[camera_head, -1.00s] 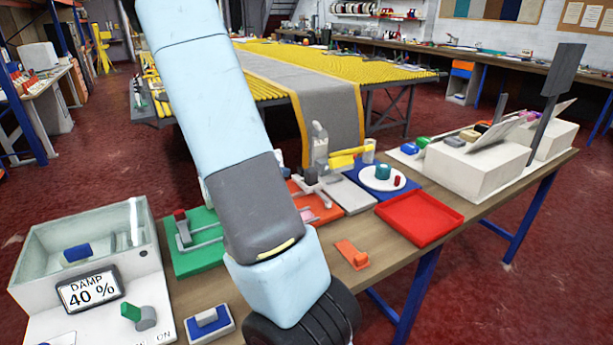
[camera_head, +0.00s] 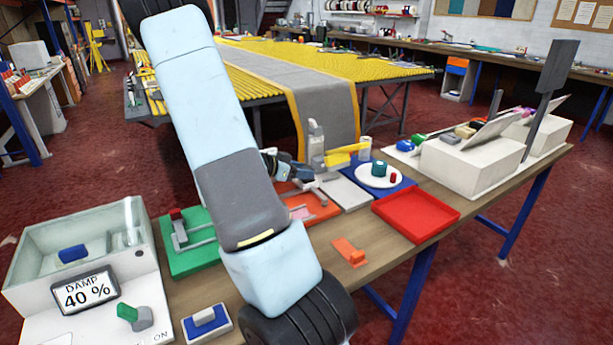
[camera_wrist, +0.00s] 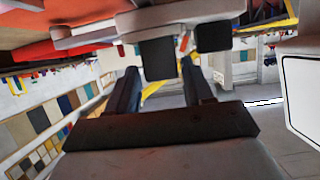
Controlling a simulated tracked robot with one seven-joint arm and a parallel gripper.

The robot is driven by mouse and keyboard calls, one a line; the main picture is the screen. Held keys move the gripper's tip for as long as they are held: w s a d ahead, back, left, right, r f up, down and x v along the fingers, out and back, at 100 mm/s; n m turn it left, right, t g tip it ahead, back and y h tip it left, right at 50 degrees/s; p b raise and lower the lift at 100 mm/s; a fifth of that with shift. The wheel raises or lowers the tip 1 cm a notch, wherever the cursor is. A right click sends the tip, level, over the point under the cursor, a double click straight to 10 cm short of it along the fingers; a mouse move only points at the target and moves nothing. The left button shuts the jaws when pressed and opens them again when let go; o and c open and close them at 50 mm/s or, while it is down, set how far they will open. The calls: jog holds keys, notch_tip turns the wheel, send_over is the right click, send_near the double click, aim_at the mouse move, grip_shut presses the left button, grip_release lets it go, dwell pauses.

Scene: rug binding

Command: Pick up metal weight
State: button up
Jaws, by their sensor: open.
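My gripper (camera_head: 300,172) shows from behind my forearm, low over the orange fixture (camera_head: 322,210) on the bench. In the wrist view its two dark fingers (camera_wrist: 162,90) stand apart with nothing clearly held between them. Two dark grey blocks (camera_wrist: 157,58) lie just ahead of the fingers, close to a pale grey bar. I cannot tell for certain which piece is the metal weight. A grey upright piece (camera_head: 316,137) stands just beyond the gripper, beside a yellow part (camera_head: 343,156). My arm hides part of the orange fixture.
A green fixture (camera_head: 188,255) lies left of my arm. To the right are a blue mat with a white plate (camera_head: 378,182), an empty red tray (camera_head: 415,214) and white boxes (camera_head: 470,165). A glass-sided damp box (camera_head: 80,245) stands at the front left. Bare wood surrounds an orange clip (camera_head: 349,252).

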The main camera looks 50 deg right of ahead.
jog(key=shift+x, duration=2.1)
jog(key=shift+w+d+r, duration=0.1)
jog(key=shift+w, duration=0.05)
grip_shut()
